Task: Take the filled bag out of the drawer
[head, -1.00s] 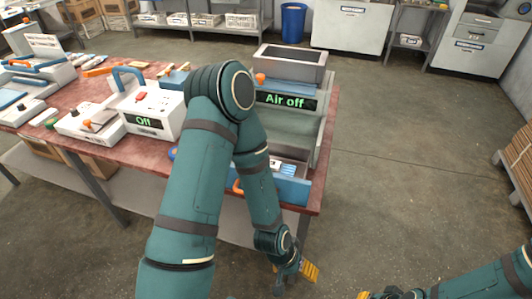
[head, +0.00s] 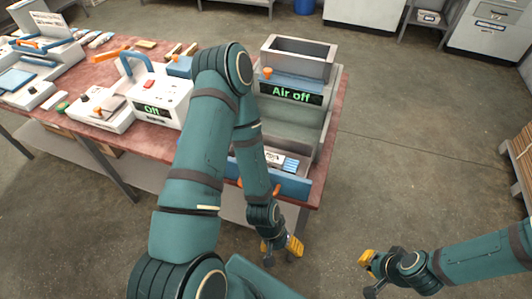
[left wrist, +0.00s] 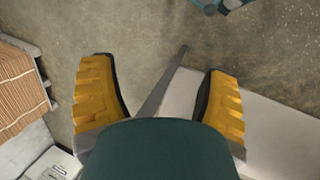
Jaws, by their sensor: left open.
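The machine (head: 322,128) marked "Air off" stands at the right end of the table. Its drawer (head: 292,188), with a blue front, is pulled out at the bottom. In it lies the bag (head: 290,164), white with blue stripes, partly hidden by my left arm. My left gripper (head: 281,248) is open and empty, below and in front of the drawer, pointing down beyond the table edge. Its spread yellow fingers also show in the left wrist view (left wrist: 165,98), with floor between them. My right gripper (head: 367,275) looks open and empty over the floor at the lower right.
A white sealer-like device (head: 158,108) marked "Off" stands left of the machine on the red table (head: 120,75), with several tools and boxes further left. Floor (head: 420,150) to the right of the table is clear. A slatted wooden stack (head: 522,160) stands at the right edge.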

